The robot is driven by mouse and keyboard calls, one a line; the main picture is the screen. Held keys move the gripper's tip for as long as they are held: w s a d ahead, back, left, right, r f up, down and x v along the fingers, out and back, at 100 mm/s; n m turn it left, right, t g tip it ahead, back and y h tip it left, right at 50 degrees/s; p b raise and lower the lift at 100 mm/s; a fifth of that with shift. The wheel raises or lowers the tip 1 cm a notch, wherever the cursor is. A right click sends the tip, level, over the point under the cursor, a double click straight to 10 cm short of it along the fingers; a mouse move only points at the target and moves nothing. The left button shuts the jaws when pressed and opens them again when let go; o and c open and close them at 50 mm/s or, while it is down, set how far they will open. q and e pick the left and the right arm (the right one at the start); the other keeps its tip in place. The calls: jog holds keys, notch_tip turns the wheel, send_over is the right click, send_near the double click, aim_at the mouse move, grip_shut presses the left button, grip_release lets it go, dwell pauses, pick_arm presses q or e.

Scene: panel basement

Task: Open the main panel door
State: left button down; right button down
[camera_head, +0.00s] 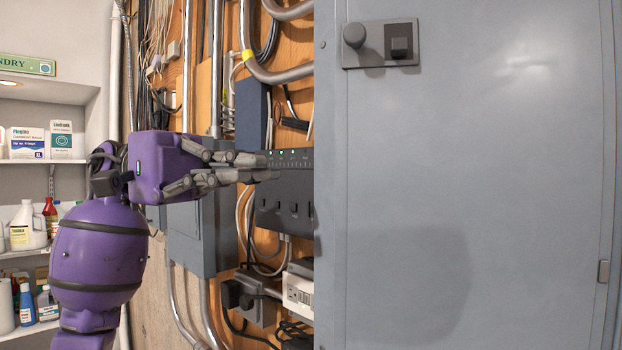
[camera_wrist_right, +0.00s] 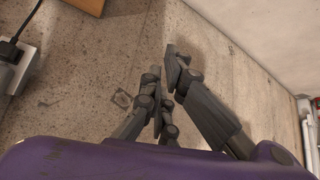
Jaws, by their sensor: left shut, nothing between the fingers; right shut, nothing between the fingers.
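The main panel door (camera_head: 460,190) is a large flat grey metal door filling the right of the head view. It looks flush in its frame, with nothing of the inside showing. A grey latch plate with a round knob (camera_head: 354,35) and a small dark square block (camera_head: 401,42) sits near its upper left corner. My left gripper (camera_head: 270,167) is shut and empty, pointing right, left of the panel's left edge and below the latch plate. It appears apart from the door. My right gripper (camera_wrist_right: 164,62) is shut and empty in the right wrist view, over bare concrete.
A black device with green lights (camera_head: 292,160) is behind my left fingertips. Conduits, cables and a smaller grey box (camera_head: 187,235) cover the wooden board. Shelves with bottles (camera_head: 28,228) stand at far left. A hinge (camera_head: 603,271) shows at the door's right edge.

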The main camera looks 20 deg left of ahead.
pick_arm(q)
jog(key=d+p, duration=0.2)
jog(key=d, duration=0.8)
jog(key=shift+s, duration=0.25)
jog(key=shift+a, duration=0.1)
